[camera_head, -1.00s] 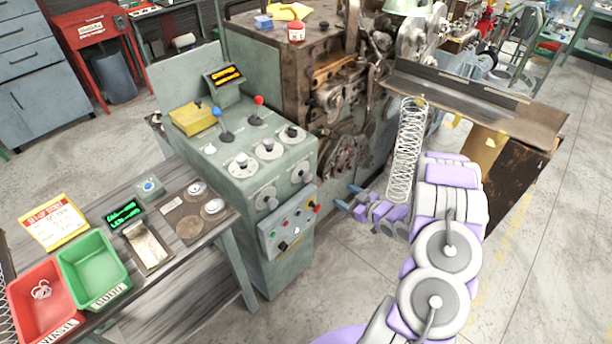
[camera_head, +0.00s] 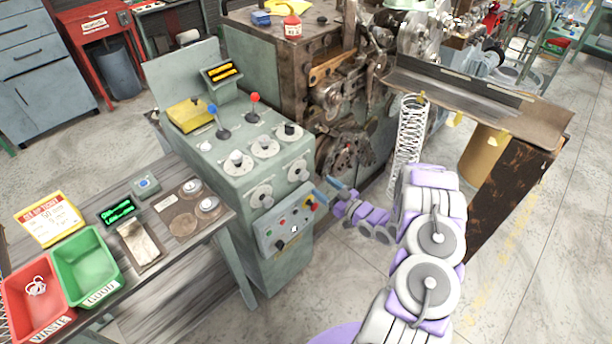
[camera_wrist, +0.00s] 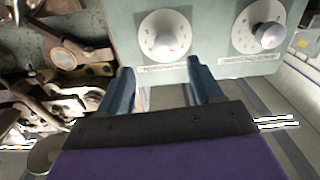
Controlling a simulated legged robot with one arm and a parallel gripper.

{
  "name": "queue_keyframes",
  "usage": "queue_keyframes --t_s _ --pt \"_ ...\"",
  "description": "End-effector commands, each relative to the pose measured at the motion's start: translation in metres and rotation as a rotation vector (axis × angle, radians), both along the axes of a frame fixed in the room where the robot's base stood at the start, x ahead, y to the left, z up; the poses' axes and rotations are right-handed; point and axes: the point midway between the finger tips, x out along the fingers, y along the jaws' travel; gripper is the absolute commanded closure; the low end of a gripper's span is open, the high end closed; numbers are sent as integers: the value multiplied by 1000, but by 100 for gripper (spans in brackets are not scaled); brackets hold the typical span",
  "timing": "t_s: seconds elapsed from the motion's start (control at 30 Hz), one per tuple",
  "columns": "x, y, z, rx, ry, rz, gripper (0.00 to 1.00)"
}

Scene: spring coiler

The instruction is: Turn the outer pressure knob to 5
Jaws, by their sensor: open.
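The grey-green control console (camera_head: 230,184) has several dial knobs. Two are on its sloping front, a left front knob (camera_head: 261,195) and a right front knob (camera_head: 298,170). Others are on top, including a white-capped one (camera_head: 237,160) and a dark-capped one (camera_head: 290,131). I cannot read which is the outer pressure knob. My gripper (camera_head: 337,187) is open and empty, just right of the console's front. In the wrist view a round white dial (camera_wrist: 165,35) lies just beyond my gripper (camera_wrist: 160,72), apart from it. A second dial (camera_wrist: 259,27) is to the right. Their labels are blurred.
A lower button panel (camera_head: 290,228) juts from the console near my fingers. The coiling machine (camera_head: 345,155) stands behind, with a hanging spring (camera_head: 408,140) beside my arm. A table with a red bin (camera_head: 35,300) and green bin (camera_head: 85,265) is at left.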

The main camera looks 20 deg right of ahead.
Motion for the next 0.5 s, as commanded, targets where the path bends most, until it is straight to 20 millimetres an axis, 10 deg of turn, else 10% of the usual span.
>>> queue_keyframes --t_s 0.5 --pt "80 30 1 -1 -2 2 35"
